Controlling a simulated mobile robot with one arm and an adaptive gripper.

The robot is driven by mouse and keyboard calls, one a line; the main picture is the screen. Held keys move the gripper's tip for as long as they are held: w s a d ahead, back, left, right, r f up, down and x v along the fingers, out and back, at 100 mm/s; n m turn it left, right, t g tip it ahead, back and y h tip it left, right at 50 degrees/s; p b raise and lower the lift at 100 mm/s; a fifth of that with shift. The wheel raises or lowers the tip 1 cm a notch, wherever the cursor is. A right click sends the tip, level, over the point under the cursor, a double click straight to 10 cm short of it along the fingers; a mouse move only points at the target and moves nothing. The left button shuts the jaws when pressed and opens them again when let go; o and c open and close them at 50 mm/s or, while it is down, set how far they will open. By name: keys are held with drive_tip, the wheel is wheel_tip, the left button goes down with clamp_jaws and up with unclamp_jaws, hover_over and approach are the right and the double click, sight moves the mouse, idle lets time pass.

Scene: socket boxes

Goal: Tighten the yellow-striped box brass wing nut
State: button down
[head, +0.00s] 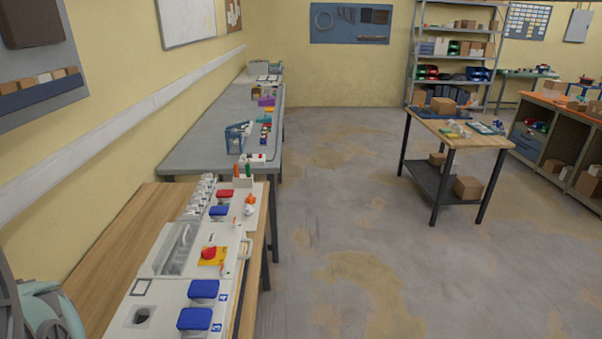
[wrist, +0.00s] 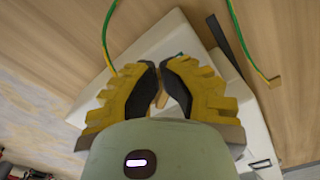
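My gripper (wrist: 160,68) has yellow fingers with black pads, drawn close together over a white box (wrist: 98,92) in the wrist view. A small tan or brass-coloured piece (wrist: 161,99) shows in the gap between the pads. It may be the wing nut, but I cannot tell whether the pads touch it. The fingers hide the middle of the box. One green and yellow striped wire (wrist: 105,35) rises at upper left, and another (wrist: 243,42) runs at upper right. In the head view I cannot pick out the wing nut or the fingertips.
In the head view a wooden bench (head: 120,232) at left carries white panels with blue-lidded sockets (head: 196,319) and a red knob on a yellow plate (head: 213,262). A grey bench (head: 205,130) stands behind. A wooden cart (head: 450,130) stands right; the floor between is clear.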

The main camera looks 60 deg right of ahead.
drive_tip(key=shift+w+d, duration=0.1)
drive_tip(key=shift+w, duration=0.4)
idle(0.8)
drive_tip(key=shift+w, duration=0.1)
drive_tip(key=shift+a, duration=0.4)
wheel_tip(320, 180, up, 6)
drive_tip(key=p, duration=0.5)
drive_tip(key=shift+s+d+r+p, duration=0.1)
drive_tip(key=shift+s+d+p, duration=0.1)
drive_tip(key=shift+p, duration=0.2)
drive_tip(key=shift+s+d+r+p, duration=0.2)
drive_tip(key=shift+s+r+p, duration=0.15)
drive_tip(key=shift+s, duration=0.4)
